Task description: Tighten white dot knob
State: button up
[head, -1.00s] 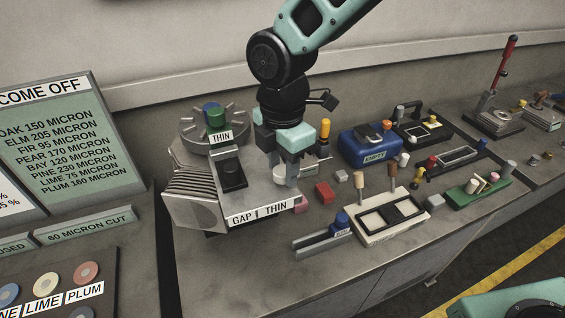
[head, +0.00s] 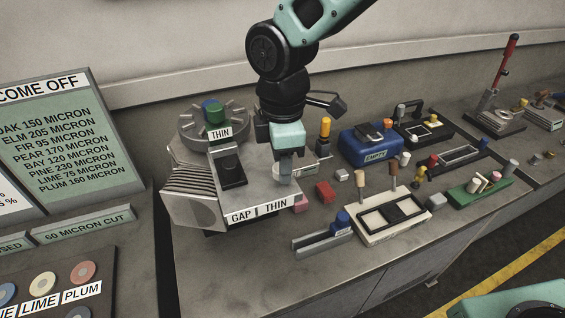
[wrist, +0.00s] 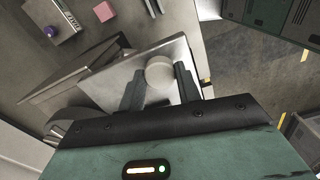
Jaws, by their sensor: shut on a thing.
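A pale round knob (wrist: 160,72) sits between my two fingers in the wrist view, seen from its top end. No separate white dot can be made out on it. My gripper (wrist: 158,85) is shut on this knob, with one dark finger on each side. In the head view my gripper (head: 286,172) points down over the right part of the grey machine (head: 195,205), behind its "GAP | THIN" label (head: 260,211). The fingers mostly hide the knob there.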

jog(key=m+b, duration=0.1)
jog(key=m, duration=0.5)
jog(key=shift+m+b, duration=0.3)
jog(key=m+b, duration=0.1)
jog(key=m, duration=0.5)
jog(key=shift+m, duration=0.3)
jog(key=o, duration=1)
jog(key=shift+c, duration=0.2)
jog(key=shift+r, duration=0.15)
notch_tip(320, 180, up, 17)
jog(key=b, duration=0.3)
jog(key=shift+r, duration=0.1)
